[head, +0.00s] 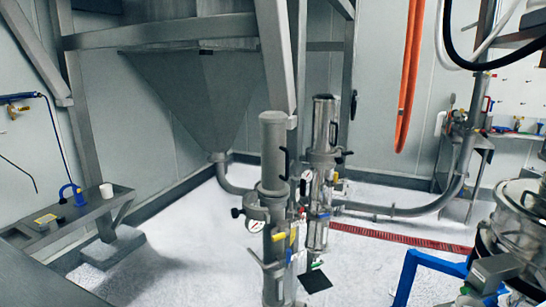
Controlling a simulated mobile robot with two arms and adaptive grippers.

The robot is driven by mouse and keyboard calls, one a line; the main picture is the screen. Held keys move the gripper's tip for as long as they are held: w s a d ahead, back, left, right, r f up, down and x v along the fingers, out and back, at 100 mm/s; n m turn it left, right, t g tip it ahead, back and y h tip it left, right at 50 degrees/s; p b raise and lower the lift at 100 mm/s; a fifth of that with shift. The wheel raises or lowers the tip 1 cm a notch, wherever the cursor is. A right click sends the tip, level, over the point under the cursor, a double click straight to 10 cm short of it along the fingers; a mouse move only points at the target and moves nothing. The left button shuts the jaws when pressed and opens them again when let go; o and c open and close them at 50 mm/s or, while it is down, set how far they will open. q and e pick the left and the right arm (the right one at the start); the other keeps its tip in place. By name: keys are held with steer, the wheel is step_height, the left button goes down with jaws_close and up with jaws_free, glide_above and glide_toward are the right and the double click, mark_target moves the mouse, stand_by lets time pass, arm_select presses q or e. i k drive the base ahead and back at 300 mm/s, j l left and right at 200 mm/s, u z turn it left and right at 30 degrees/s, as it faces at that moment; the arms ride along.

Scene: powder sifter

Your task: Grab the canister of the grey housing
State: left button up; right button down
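Two upright cylinder units stand close together near the middle of the head view. The nearer one has a matte grey canister (274,150) on top, with a black handle on its right side. Below it is a metal housing (277,245) with a gauge, a black knob and yellow labels. The farther unit has a shinier metal canister (324,122) with a black handle, on its own metal housing (318,220). Neither of my grippers shows in this view.
A large grey hopper (195,100) on a steel frame stands behind. A pipe (400,211) runs along the back. A grey bench (65,218) is at the left. A blue frame (405,275) and metal machine (515,225) stand at the right. Orange hoses (410,75) hang at the back right.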

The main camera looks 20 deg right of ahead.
mark_target(275, 156)
steer(key=i+l+u, duration=0.1)
steer(key=u, duration=0.3)
steer(key=l+u, duration=0.55)
steer(key=u, duration=0.25)
steer(key=i+l+u, duration=0.15)
steer(key=l, duration=0.4)
steer(key=l+u, duration=0.15)
steer(key=l, duration=0.45)
